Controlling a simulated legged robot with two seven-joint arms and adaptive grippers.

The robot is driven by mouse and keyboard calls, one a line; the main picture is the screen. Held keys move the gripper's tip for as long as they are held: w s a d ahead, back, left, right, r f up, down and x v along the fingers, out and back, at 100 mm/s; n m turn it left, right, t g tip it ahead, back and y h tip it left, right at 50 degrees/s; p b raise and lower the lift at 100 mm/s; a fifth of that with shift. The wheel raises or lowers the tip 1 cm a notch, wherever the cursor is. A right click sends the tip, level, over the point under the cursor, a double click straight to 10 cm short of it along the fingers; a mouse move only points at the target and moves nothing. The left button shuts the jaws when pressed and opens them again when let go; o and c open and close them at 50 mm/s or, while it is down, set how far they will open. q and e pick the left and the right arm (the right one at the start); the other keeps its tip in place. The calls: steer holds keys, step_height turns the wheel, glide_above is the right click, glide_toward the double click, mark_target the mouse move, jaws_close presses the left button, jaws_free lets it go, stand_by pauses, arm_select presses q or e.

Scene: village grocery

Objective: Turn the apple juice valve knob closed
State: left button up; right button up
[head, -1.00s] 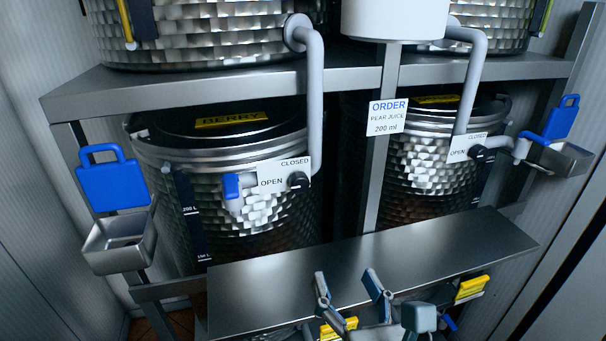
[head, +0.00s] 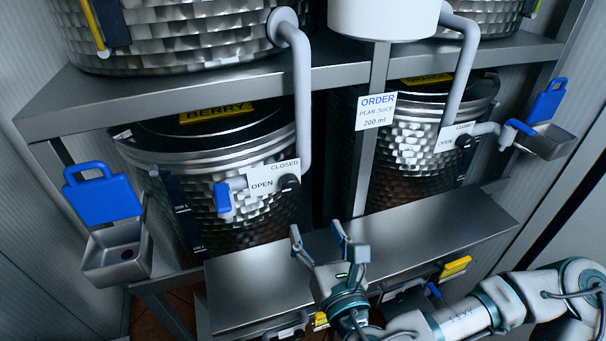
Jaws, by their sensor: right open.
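The left valve has a black knob (head: 289,184), an OPEN/CLOSED plate (head: 262,182) and a blue handle (head: 222,197) on the OPEN side. It sits before a tank labelled BERRY (head: 216,113). The right valve has a black knob (head: 464,142), a similar plate (head: 447,142) and a blue handle (head: 520,127) at its right. The right tank's yellow label (head: 427,79) is unreadable; I see no apple label. My right gripper (head: 318,231) is open and empty, over the front metal shelf, below and apart from both valves. My left gripper is out of view.
An order sign (head: 376,111) reads pear juice 200 ml. The front shelf (head: 420,237) is bare. Grey pipes (head: 303,105) come down to the valves. Yellow-labelled items (head: 455,266) show under the shelf.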

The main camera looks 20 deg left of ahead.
mark_target(299, 187)
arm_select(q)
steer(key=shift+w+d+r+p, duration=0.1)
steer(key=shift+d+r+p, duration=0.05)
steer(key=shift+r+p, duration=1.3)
arm_select(e)
steer(key=shift+b+x, duration=0.3)
steer(key=shift+x, duration=5.4)
